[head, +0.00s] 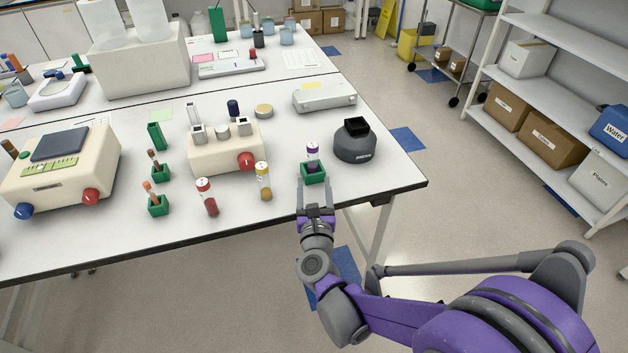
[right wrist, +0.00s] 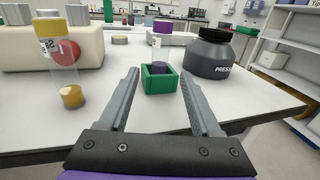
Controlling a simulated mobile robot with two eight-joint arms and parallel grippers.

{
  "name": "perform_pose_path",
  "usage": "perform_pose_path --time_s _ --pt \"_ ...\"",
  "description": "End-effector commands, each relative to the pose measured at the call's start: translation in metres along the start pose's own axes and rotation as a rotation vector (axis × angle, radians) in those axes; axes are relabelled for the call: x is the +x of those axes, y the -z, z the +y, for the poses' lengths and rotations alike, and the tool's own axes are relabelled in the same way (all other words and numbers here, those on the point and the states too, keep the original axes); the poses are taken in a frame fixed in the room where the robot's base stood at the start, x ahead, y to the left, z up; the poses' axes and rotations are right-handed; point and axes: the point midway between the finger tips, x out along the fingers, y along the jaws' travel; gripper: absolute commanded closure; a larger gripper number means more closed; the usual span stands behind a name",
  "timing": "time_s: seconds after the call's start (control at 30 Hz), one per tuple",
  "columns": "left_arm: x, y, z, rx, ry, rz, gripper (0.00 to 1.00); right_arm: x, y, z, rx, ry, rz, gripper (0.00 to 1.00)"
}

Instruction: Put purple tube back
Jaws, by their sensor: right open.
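The purple-capped tube (head: 312,152) stands upright in a small green holder (head: 313,174) near the table's front right edge. In the right wrist view the tube (right wrist: 161,40) rises from the green holder (right wrist: 159,82), straight ahead of the jaws. My right gripper (head: 316,193) is open and empty, just in front of the holder at the table's front edge. In the right wrist view its two fingers (right wrist: 160,100) spread to either side of the holder's near side, apart from the tube. My left gripper is not in view.
A dark round device (head: 355,145) stands just right of the holder. A yellow-capped tube (head: 263,180) and a red-capped tube (head: 207,196) stand to the left. A cream machine (head: 225,155) with a red knob sits behind them.

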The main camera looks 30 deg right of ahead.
Motion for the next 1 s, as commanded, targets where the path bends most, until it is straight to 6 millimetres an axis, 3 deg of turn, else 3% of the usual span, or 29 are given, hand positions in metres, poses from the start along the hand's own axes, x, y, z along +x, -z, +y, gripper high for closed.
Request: perform_pose_path --time_s 0.17,0.27,0.37,0.43,0.5,0.6,0.67,0.8,0.9,0.93,1.0 --pt "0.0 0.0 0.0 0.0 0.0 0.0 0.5 -0.005 -0.001 0.002 -0.021 -0.011 0.0 0.35" --pt "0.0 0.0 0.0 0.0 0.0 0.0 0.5 -0.01 -0.008 0.017 -0.165 -0.087 -0.003 0.35" --pt "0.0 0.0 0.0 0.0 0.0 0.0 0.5 -0.026 -0.015 0.047 -0.495 -0.252 -0.023 0.35" --pt "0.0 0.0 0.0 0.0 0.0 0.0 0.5 -0.046 -0.013 0.07 -0.806 -0.403 -0.055 0.35" --pt "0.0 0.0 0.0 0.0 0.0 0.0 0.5 -0.07 -0.004 0.088 -1.13 -0.559 -0.103 0.35" --pt "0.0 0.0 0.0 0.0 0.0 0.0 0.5 -0.11 0.018 0.097 -1.586 -0.788 -0.194 0.35" --pt "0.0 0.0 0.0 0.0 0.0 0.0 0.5 -0.137 0.036 0.093 -1.861 -0.939 -0.265 0.35" --pt "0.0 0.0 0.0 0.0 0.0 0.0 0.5 -0.193 0.075 0.058 -2.399 -1.307 -0.455 0.35" --pt "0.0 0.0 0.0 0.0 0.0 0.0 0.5 -0.222 0.093 0.028 -2.634 -1.538 -0.578 0.35" --pt "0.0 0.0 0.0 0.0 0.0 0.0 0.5 -0.228 0.096 0.02 2.618 1.559 0.594 0.35" --pt "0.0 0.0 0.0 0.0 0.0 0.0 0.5 -0.239 0.101 0.005 2.48 1.532 0.598 0.35"
